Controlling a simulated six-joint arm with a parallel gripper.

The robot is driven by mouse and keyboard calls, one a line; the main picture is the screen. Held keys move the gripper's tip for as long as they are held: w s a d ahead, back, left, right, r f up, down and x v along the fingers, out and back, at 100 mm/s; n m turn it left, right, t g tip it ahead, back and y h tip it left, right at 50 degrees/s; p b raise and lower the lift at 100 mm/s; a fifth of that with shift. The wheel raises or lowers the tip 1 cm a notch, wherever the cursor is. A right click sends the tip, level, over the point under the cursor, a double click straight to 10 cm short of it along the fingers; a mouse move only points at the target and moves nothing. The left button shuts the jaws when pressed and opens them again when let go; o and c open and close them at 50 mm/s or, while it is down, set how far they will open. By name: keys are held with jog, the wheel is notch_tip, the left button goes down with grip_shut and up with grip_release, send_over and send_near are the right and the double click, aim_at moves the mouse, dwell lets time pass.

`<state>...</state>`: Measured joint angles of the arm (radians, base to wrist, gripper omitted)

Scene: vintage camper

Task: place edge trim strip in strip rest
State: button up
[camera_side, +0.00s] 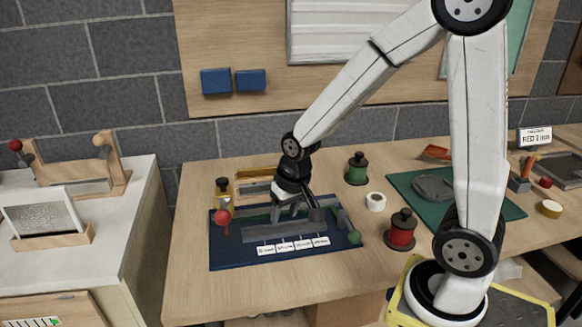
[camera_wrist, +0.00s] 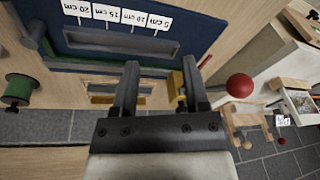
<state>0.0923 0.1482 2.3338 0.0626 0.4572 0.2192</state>
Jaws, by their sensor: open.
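My gripper (camera_side: 290,212) points down over the back part of a dark blue mat (camera_side: 222,250). In the wrist view its two fingers (camera_wrist: 160,88) are apart with nothing held between them. A long grey channel-like piece (camera_side: 265,237), possibly the strip rest, lies on the mat in front of my gripper; it also shows in the wrist view (camera_wrist: 120,41). A thin dark green strip (camera_wrist: 85,68) runs along the mat's back edge near the fingertips. I cannot tell for sure whether it is the edge trim strip. My gripper partly hides this area in the side view.
White length labels (camera_side: 285,246) line the mat's front. A red spool (camera_side: 402,230), green spool (camera_side: 357,168) and white roll (camera_side: 375,201) stand to the right.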

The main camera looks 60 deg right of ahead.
jog(key=s+a+n, duration=0.2)
jog(key=s+n, duration=0.2)
jog(key=s, duration=0.2)
jog(key=shift+a+f, duration=0.35)
jog(key=shift+f, duration=0.1)
jog(key=shift+s, duration=0.1)
dwell(0.6)
